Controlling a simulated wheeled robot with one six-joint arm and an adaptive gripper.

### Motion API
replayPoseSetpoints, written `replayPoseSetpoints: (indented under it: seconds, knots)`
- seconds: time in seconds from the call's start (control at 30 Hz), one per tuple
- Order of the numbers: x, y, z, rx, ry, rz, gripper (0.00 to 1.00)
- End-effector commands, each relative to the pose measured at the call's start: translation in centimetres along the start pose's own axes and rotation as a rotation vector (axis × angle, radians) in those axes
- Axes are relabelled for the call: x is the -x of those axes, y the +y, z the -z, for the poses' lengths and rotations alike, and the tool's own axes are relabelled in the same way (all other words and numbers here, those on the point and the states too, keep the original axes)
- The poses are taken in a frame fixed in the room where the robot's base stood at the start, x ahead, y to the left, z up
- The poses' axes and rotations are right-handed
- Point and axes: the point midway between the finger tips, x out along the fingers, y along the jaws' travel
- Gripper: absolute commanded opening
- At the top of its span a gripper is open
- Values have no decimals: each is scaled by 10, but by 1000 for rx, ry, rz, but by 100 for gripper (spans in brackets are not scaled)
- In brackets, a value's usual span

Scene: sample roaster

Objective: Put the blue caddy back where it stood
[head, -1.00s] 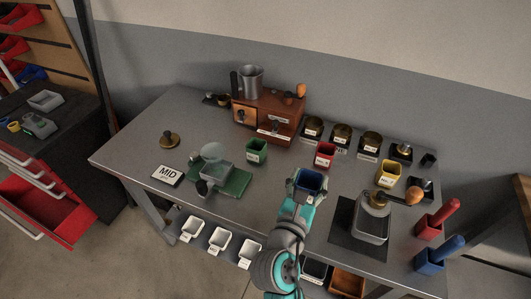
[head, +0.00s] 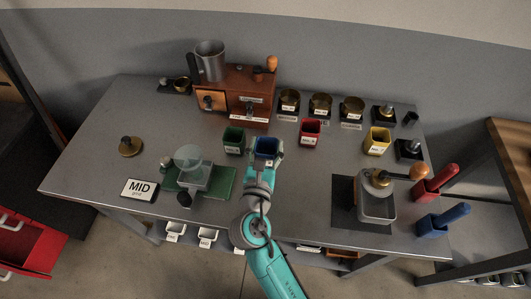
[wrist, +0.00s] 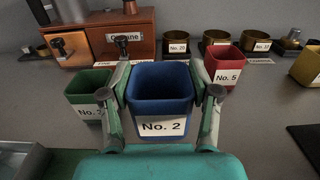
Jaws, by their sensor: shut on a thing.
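The blue caddy (head: 265,148), labelled No. 2, is held upright between the fingers of my gripper (head: 264,152). In the wrist view the blue caddy (wrist: 160,88) fills the middle, with a finger of my gripper (wrist: 162,95) on each side. It is between the green caddy (head: 234,140) at left and the red caddy (head: 310,131) at right. I cannot tell whether its base touches the table. The yellow caddy (head: 377,140) stands farther right.
A grinder on a dark mat (head: 350,218) is at right. Bare table (head: 310,180) lies between the mats.

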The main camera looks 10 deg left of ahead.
Motion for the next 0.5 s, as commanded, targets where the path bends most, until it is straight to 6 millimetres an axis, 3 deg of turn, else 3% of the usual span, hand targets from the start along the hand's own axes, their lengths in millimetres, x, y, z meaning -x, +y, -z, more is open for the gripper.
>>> replayPoseSetpoints:
  seconds: [0.2, 0.5]
  knots:
    - [0, 0, 29, 4, 3, 0, 20]
    - [0, 0, 36, 0, 1, 0, 20]
